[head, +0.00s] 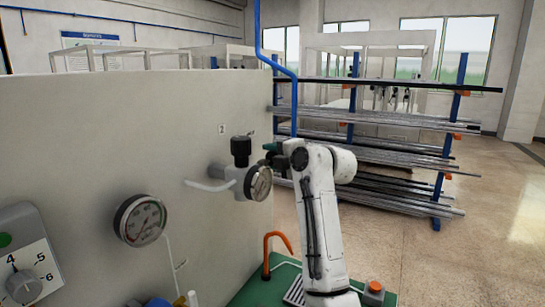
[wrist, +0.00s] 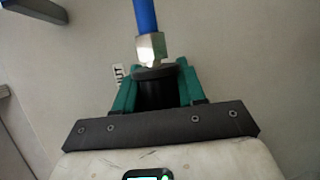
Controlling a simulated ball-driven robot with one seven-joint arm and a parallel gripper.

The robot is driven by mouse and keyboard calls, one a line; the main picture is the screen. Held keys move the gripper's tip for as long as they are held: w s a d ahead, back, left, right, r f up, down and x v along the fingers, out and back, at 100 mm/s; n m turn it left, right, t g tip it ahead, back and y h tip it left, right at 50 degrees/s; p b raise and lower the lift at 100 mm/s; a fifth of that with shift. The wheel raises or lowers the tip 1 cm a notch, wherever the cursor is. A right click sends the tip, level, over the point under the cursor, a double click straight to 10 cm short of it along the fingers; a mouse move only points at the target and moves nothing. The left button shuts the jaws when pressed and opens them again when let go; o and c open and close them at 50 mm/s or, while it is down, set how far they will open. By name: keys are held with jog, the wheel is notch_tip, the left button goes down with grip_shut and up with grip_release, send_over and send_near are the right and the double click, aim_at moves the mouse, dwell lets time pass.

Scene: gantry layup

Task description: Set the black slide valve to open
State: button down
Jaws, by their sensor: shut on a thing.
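The black slide valve (wrist: 155,90) shows in the wrist view as a dark round sleeve below a silver hex fitting (wrist: 150,50) with a blue tube (wrist: 146,14). The green fingers of my gripper (wrist: 156,80) stand on either side of the sleeve and are shut on it. A small label (wrist: 118,76) beside it is partly hidden; the letters "UT" can be read. In the head view my gripper (head: 273,153) is at the right end of the pale panel, beside the gauge and regulator. The valve itself cannot be made out there.
The regulator with a black knob (head: 240,148) and a gauge (head: 259,183) sits close left of my gripper. Another gauge (head: 140,220) and a selector dial (head: 24,285) are on the panel (head: 110,130). A rack of metal bars (head: 385,150) stands behind. Open floor lies right.

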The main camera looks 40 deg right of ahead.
jog(key=shift+s+a+f+b, duration=0.1)
jog(key=shift+s+a+b, duration=0.15)
jog(key=shift+a, duration=0.6)
jog(key=shift+s+a+f+b, duration=0.1)
jog(key=shift+s+a, duration=0.2)
jog(key=shift+a, duration=0.5)
jog(key=shift+w, duration=0.1)
jog(key=c, duration=1)
grip_release()
jog(key=shift+a, duration=0.1)
jog(key=shift+o, duration=1.2)
jog(key=shift+a+r, duration=0.1)
jog(key=shift+a, duration=0.15)
jog(key=shift+d, duration=0.15)
jog(key=shift+s+r, duration=0.1)
jog(key=shift+s, duration=0.6)
jog(key=b, duration=0.3)
send_near(271, 161)
jog(key=shift+w, duration=0.9)
